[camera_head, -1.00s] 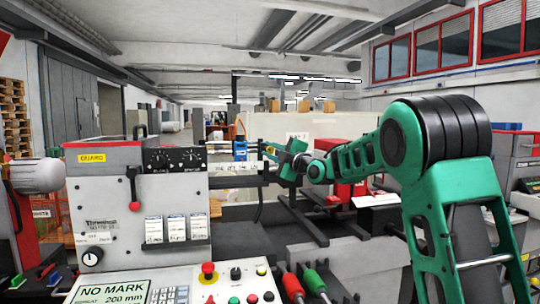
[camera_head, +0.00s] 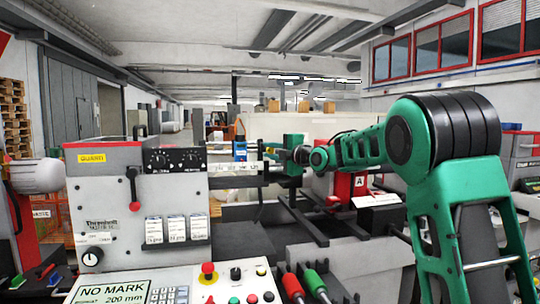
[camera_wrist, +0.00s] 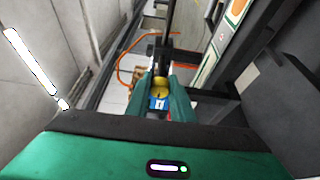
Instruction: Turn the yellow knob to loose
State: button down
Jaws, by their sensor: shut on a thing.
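The yellow knob (camera_wrist: 161,88) shows in the wrist view between the two green fingers of my gripper (camera_wrist: 163,94). The fingers are shut on its sides. A blue piece with a white mark (camera_wrist: 157,103) sits just below the knob, also between the fingers. In the head view, my gripper (camera_head: 293,151) is at the bar to the right of the grey control cabinet, and I cannot make out the knob there.
The grey control cabinet (camera_head: 118,196) with a red lever (camera_head: 132,186) and black dials stands left of my gripper. Red and green handles (camera_head: 309,278) stick up in front. A dark horizontal bar (camera_head: 232,182) runs beside my gripper.

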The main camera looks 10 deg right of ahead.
jog(key=shift+a+f, duration=0.15)
jog(key=shift+f, duration=0.15)
jog(key=c, duration=1.5)
grip_release()
jog(key=shift+c, duration=0.2)
jog(key=shift+s+r, duration=0.1)
jog(key=shift+s+d, duration=0.25)
jog(key=v, duration=1)
